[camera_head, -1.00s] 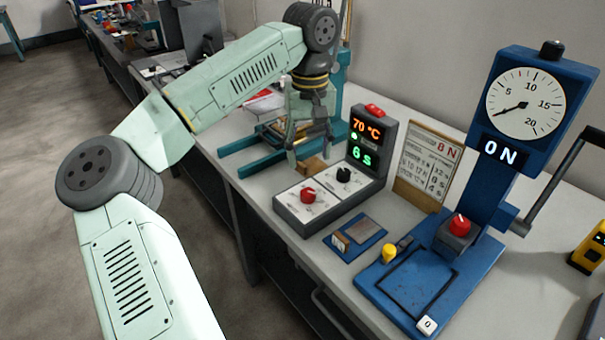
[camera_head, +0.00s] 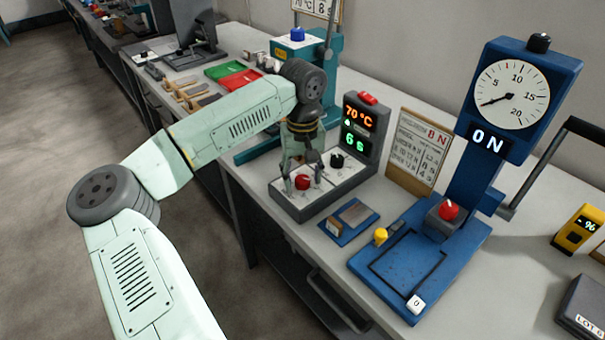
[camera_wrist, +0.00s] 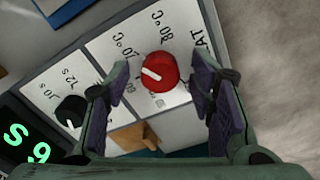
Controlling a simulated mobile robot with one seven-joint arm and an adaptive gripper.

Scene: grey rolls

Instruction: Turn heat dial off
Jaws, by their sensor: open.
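The heat dial is a red knob (camera_head: 302,181) on the white top of a grey control box (camera_head: 322,202). In the wrist view the red knob (camera_wrist: 160,72) shows a white pointer line, with temperature marks printed around it. A black knob (camera_head: 337,160) beside it has marks in seconds; it also shows in the wrist view (camera_wrist: 70,112). The box's display (camera_head: 358,128) reads 70 °C and 6 s. My gripper (camera_head: 303,178) is open, pointing down over the red knob. In the wrist view its fingers (camera_wrist: 165,95) are spread on either side of the knob, apart from it.
A blue gauge stand (camera_head: 470,185) with a dial and ON display stands at the right, with its own red knob (camera_head: 449,209). A small blue tray (camera_head: 350,220) lies before the box. A card stand (camera_head: 419,157) is behind. A teal press frame (camera_head: 325,85) stands beyond my wrist.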

